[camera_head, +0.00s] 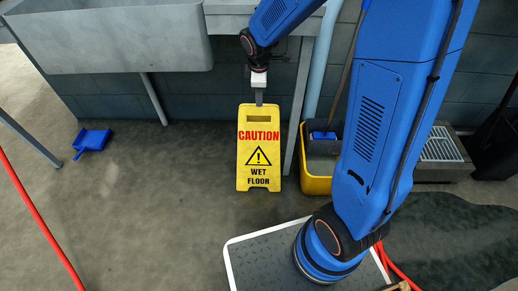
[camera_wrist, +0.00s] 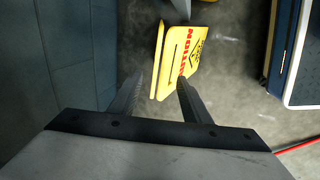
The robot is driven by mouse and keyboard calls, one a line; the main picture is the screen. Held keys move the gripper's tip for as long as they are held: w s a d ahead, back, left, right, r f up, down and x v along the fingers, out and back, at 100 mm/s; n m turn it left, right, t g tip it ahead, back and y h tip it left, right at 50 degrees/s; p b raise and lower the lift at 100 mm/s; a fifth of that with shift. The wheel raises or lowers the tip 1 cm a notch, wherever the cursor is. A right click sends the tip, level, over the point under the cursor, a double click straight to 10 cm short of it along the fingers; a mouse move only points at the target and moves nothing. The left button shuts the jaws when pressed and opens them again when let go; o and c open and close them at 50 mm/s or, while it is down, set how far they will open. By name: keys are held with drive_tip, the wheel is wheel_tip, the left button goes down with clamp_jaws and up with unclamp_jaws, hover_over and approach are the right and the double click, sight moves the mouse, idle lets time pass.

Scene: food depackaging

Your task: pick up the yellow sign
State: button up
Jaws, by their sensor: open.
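The yellow sign (camera_head: 259,148) stands upright on the grey floor in the head view. It reads "CAUTION WET FLOOR" and has a slot near its top. My gripper (camera_head: 259,98) is right above the sign's top edge, pointing down. In the wrist view the sign (camera_wrist: 184,58) lies past the fingertips, with its top edge nearest. I cannot tell from these views whether the fingers touch the sign.
A grey sink (camera_head: 115,38) is on the wall at the upper left. A yellow mop bucket (camera_head: 317,184) stands close to the sign's right, beside a table leg (camera_head: 298,105). A blue dustpan (camera_head: 92,140) lies at left. A red hose (camera_head: 40,220) crosses the floor.

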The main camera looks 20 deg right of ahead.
sight(260, 109)
drive_tip(key=shift+x, duration=5.55)
clamp_jaws()
